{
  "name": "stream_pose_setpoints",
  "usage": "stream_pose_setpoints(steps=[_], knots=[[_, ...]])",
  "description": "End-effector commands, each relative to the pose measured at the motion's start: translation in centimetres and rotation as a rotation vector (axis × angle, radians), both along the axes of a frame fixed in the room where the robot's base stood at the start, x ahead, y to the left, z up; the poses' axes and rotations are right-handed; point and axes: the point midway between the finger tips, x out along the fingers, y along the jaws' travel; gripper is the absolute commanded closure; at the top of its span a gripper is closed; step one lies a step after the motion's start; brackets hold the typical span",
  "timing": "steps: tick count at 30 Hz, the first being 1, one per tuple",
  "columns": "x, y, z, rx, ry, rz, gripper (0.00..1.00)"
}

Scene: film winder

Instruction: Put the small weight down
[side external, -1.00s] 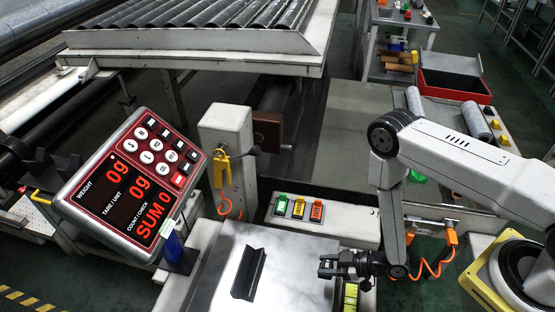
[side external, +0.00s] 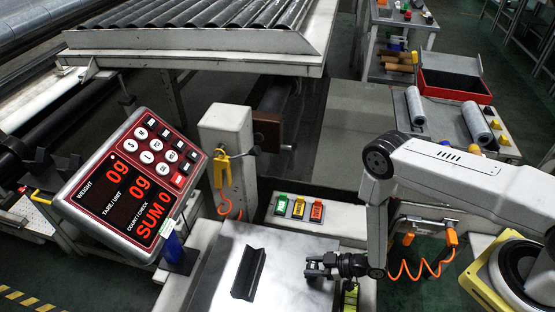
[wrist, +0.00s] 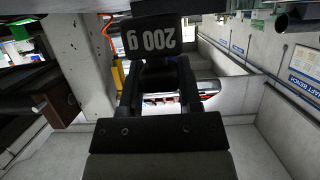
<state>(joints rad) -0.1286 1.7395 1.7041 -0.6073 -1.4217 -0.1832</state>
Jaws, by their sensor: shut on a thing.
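My gripper (side external: 318,267) is at the right edge of the metal scale plate (side external: 295,285) in the side view. It is shut on the small weight. In the wrist view the weight (wrist: 155,36) is a black block marked "200 g", upside down in the picture, held between the fingertips (wrist: 158,72). In the side view the dark weight blends with the dark fingers. I cannot tell how high it is above the plate. The scale display (side external: 132,190) reads 0 g for weight.
A black V-shaped holder (side external: 248,273) lies on the plate, left of my gripper. A yellow-green item (side external: 350,298) stands below my wrist at the plate's right side. Green, yellow and red buttons (side external: 299,208) sit behind the plate. The plate between holder and gripper is clear.

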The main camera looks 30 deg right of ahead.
Motion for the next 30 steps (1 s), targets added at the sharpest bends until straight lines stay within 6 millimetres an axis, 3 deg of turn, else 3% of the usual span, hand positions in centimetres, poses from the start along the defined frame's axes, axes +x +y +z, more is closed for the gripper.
stream_pose_setpoints(steps=[6, 21, 22, 25, 30], knots=[[0.0, 0.0, -1.9, 0.000, 0.000, 0.000, 1.00], [0.0, 0.0, -2.5, 0.000, -0.001, 0.000, 1.00], [-0.1, 0.0, -2.5, -0.001, -0.001, 0.000, 0.53], [-0.1, 0.0, -2.5, -0.001, -0.001, 0.000, 0.21], [-0.1, 0.0, -2.5, -0.001, -0.001, 0.000, 0.21]])
